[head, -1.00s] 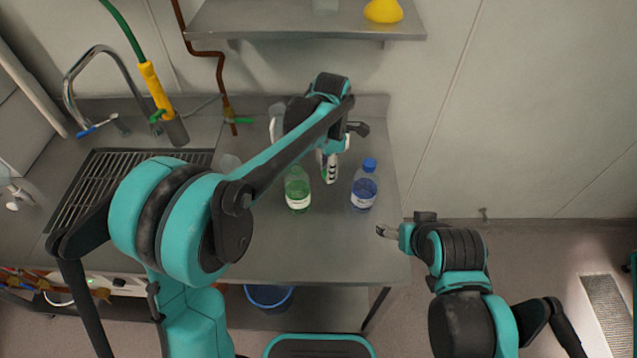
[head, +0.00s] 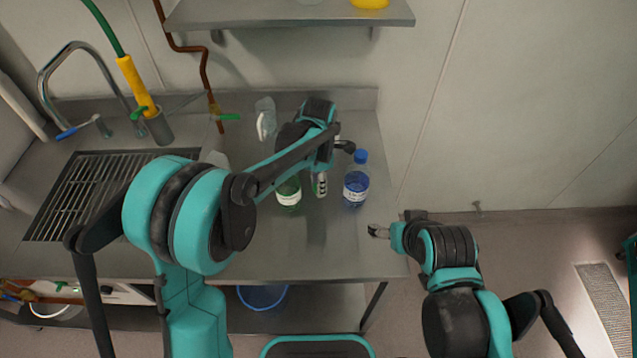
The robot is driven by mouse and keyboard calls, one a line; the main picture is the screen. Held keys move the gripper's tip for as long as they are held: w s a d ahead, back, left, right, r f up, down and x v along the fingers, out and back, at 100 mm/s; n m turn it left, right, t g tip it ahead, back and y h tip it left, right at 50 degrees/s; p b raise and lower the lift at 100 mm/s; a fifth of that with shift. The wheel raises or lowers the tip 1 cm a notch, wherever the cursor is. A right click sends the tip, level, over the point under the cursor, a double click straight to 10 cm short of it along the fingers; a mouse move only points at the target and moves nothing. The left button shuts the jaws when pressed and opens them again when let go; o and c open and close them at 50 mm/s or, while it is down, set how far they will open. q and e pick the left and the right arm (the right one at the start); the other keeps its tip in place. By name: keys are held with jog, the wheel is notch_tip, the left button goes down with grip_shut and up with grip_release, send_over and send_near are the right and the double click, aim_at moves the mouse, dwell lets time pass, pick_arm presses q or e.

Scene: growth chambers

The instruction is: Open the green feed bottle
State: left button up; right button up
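The green feed bottle (head: 289,197) stands upright on the steel bench. It holds green liquid and has a white label; its top is hidden behind my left arm. My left gripper (head: 319,184) points down just right of the green bottle. Only part of its fingers shows, so its opening and any contact with the bottle cannot be judged. My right gripper (head: 379,231) is off the bench's right edge, apart from the bottles. Its fingers are too small to tell open from shut.
A blue-capped bottle of blue liquid (head: 356,182) stands close on the right of my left gripper. A clear bottle (head: 265,118) stands farther back. A sink grate (head: 95,192) and tap (head: 65,75) are at left. A shelf (head: 290,14) hangs above. The bench front is clear.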

pick_arm(q)
jog(key=o, duration=0.4)
notch_tip(320, 180, up, 12)
jog(key=p, duration=0.4)
jog(key=shift+r, duration=0.15)
